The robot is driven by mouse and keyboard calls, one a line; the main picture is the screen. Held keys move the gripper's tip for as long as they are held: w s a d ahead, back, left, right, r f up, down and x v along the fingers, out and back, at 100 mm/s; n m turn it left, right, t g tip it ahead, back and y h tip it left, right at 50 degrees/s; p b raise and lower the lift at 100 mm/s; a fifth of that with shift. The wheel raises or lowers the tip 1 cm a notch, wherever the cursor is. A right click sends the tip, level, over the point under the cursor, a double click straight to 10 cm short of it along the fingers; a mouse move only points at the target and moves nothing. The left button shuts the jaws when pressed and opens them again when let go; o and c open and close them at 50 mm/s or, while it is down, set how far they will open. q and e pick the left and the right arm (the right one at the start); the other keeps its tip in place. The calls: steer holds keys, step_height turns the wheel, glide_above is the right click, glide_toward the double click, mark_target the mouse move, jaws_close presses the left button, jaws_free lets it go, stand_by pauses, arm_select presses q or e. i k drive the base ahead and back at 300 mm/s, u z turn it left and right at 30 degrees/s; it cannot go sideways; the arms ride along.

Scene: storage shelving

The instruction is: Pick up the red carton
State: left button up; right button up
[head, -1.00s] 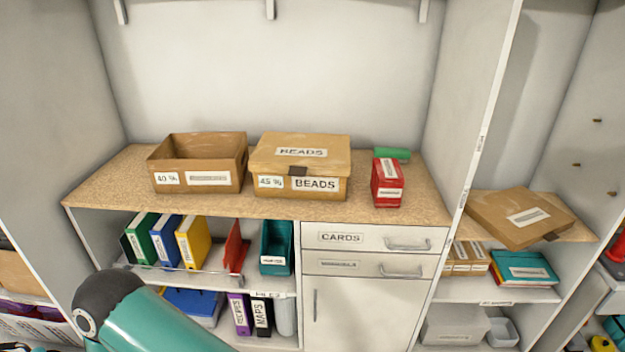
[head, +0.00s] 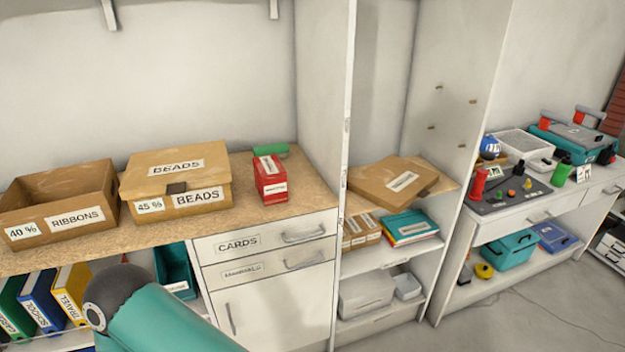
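The red carton (head: 270,179) stands upright on the wooden shelf top in the head view, near its right end. It has white labels on its top and front. A green object (head: 270,150) lies just behind it. A teal and dark grey link of my own arm shows at the bottom left, below the shelf top and apart from the carton. Neither of my grippers is in view.
Left of the carton stand a closed BEADS box (head: 176,184) and an open RIBBONS box (head: 58,203). A white upright panel (head: 345,110) rises to the right. The CARDS drawer (head: 265,237) is below. The shelf top in front of the carton is clear.

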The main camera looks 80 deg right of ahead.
mark_target(271, 174)
steer(key=z, duration=1.7)
